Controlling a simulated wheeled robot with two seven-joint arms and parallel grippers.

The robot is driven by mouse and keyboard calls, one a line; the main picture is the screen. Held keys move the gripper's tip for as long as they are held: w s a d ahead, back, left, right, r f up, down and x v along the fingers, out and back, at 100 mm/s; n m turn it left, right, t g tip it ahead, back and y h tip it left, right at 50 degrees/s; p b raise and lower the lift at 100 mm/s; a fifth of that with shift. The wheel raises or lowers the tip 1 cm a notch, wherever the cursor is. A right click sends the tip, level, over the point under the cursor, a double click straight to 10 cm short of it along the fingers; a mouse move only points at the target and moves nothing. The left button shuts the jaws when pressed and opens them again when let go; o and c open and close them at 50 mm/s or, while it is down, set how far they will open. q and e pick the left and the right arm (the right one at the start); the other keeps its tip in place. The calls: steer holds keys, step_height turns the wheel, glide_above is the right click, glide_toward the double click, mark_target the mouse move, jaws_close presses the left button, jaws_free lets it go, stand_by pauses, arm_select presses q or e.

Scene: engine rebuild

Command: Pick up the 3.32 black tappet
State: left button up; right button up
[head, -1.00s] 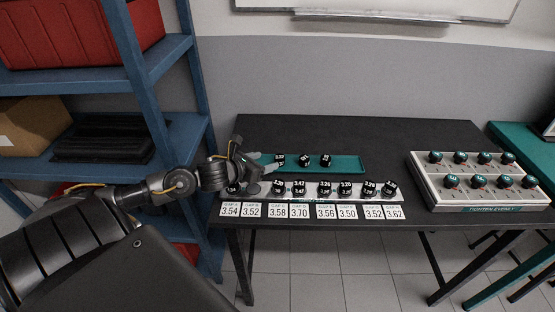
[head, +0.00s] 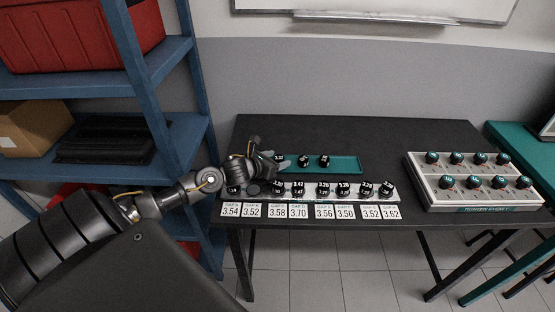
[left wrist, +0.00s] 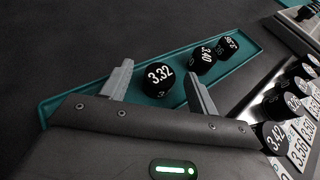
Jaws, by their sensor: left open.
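The black 3.32 tappet (left wrist: 158,78) stands in the green tray (left wrist: 60,98), its white number facing up. My left gripper (left wrist: 159,76) is open, with one finger on each side of the tappet; I cannot tell whether either finger touches it. A black 3.40 tappet (left wrist: 207,55) and another black tappet (left wrist: 228,44) stand farther along the tray. My right gripper is not in view.
A white rack (head: 310,199) with a row of black tappets stands in front of the tray, above white gap cards (head: 324,211). A white box with several teal-topped knobs (head: 472,206) is at the right. A blue shelf (head: 150,80) stands left. The table behind the tray is clear.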

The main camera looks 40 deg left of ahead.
arm_select(q)
steer(key=c, duration=1.1)
steer(key=shift+r, duration=0.1)
